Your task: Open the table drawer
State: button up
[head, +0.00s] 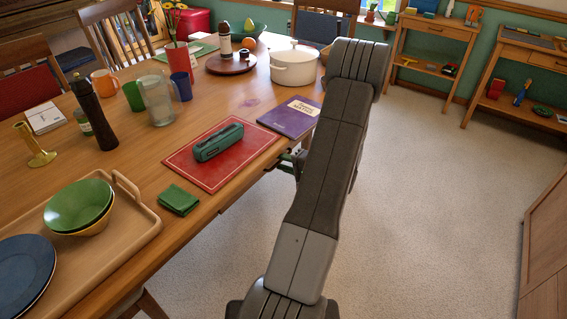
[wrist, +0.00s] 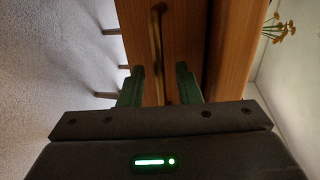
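The wooden dining table (head: 262,98) fills the left of the head view. In the wrist view the drawer front (wrist: 183,45) faces my gripper, below the tabletop edge (wrist: 236,45). The drawer looks closed. A thin brass bar handle (wrist: 157,40) runs along the drawer front. My gripper (wrist: 158,85) is open, with one green fingertip on each side of the handle and a gap on both sides. I cannot tell how deep the fingers reach around it. In the head view my gripper (head: 292,160) is at the table's right side, mostly hidden by my arm.
A red mat (head: 195,172) with a green case (head: 218,142), a purple book (head: 291,117) and a green cloth (head: 179,199) lie near that table edge. A tray (head: 128,240) with dishes is nearer. Open carpet (head: 440,190) lies right of the table.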

grip_shut()
jog(key=f+b+v, duration=0.2)
jog(key=b+v, duration=0.1)
jog(key=v, duration=1)
jog(key=d+f+b+v, duration=0.1)
jog(key=f+b+v, duration=0.2)
jog(key=v, duration=1)
jog(key=shift+s+f+b, duration=0.25)
jog(key=shift+s+b, duration=0.15)
jog(key=shift+b, duration=0.35)
grip_release()
